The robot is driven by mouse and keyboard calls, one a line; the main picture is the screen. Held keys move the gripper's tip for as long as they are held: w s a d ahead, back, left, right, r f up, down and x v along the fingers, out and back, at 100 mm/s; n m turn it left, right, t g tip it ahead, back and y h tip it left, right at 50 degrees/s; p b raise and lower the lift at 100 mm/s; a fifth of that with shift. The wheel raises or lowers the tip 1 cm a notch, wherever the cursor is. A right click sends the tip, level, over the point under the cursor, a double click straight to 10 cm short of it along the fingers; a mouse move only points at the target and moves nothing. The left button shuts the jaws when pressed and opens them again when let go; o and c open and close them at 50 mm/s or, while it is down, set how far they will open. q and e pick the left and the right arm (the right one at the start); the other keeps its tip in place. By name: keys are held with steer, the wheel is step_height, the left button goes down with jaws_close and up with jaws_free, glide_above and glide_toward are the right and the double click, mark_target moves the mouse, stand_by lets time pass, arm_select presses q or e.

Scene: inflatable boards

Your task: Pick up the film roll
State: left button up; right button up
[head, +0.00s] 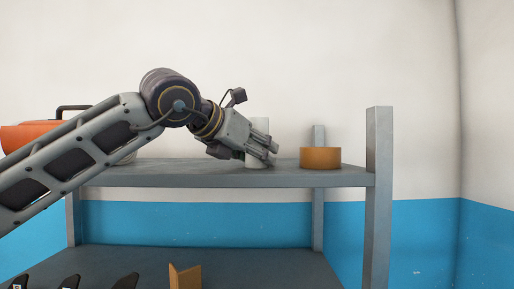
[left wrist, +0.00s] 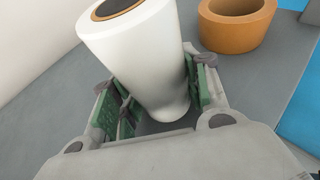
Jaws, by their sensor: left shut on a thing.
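The film roll (head: 259,128) is a white upright cylinder on the grey shelf's top board. In the left wrist view the white roll (left wrist: 140,55) shows an orange-brown core with a dark hole at its upper end. My left gripper (head: 259,154) comes in from the left and is shut on the roll low down. In the left wrist view the green-padded fingers (left wrist: 160,98) press on both sides of it. The roll's base is partly hidden by the fingers, so I cannot tell whether it still touches the board. My right gripper is not in view.
An orange-brown tape ring (head: 320,158) stands on the top board (head: 200,178) just right of the roll. A grey shelf post (head: 379,190) rises at the right end. An orange case (head: 35,137) is behind my arm at left. Dark objects and a brown piece (head: 185,276) are lower down.

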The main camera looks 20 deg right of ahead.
arm_select(q)
steer(key=shift+r, duration=0.2)
steer(key=shift+r+b, duration=0.5)
steer(key=shift+r, duration=1.05)
steer(key=shift+s+a, duration=0.3)
steer(key=shift+a, duration=0.15)
steer(key=s+a+b, duration=0.5)
steer(key=s+a, duration=0.5)
steer(key=a, duration=0.4)
steer(key=shift+b, duration=0.3)
